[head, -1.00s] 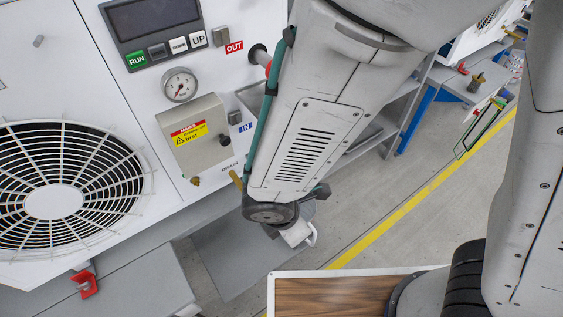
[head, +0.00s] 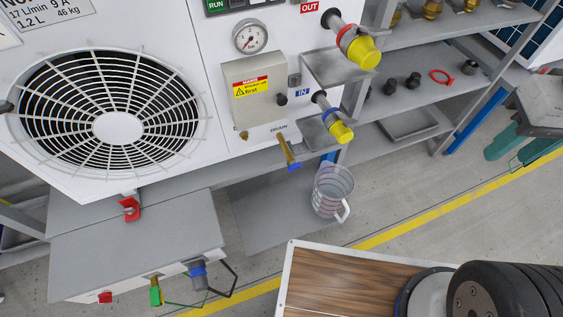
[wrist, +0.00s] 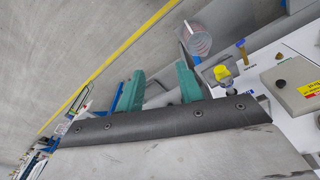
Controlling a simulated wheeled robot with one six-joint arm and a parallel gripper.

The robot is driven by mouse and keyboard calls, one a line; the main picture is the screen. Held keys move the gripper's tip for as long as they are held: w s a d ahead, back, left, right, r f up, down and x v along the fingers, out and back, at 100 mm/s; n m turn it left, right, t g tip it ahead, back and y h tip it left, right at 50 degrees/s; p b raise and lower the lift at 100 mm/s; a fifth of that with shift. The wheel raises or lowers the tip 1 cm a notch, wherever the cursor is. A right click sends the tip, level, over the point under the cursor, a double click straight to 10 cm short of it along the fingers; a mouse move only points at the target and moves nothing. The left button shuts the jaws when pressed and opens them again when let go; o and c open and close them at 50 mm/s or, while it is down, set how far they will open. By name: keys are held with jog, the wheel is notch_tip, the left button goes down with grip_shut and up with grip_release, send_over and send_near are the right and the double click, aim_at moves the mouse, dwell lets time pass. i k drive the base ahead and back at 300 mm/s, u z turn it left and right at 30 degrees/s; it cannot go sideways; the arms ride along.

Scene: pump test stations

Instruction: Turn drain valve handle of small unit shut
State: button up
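The white unit (head: 225,75) with the fan grille fills the left and middle of the head view. Under its DRAIN label is the drain valve (head: 287,150), a slim brass piece pointing down with a blue end. It also shows in the wrist view (wrist: 243,52). Its exact handle angle is hard to tell. A clear measuring jug (head: 332,190) with red marks is below and right of it. My gripper (head: 512,146) is at the right of the head view, well apart from the valve. Its teal fingers are spread and empty in the wrist view (wrist: 160,86).
Two pipe stubs with yellow caps, the upper (head: 364,52) and lower (head: 341,131), project right of the drain valve. Grey shelving (head: 425,105) with small parts stands behind. A grey box (head: 135,245) with coloured valves is at lower left. A yellow line (head: 420,215) crosses the floor.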

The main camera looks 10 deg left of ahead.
aim_at(293, 165)
jog(key=u, duration=0.95)
jog(key=k, duration=0.95)
jog(key=z, duration=0.95)
jog(key=i, duration=0.5)
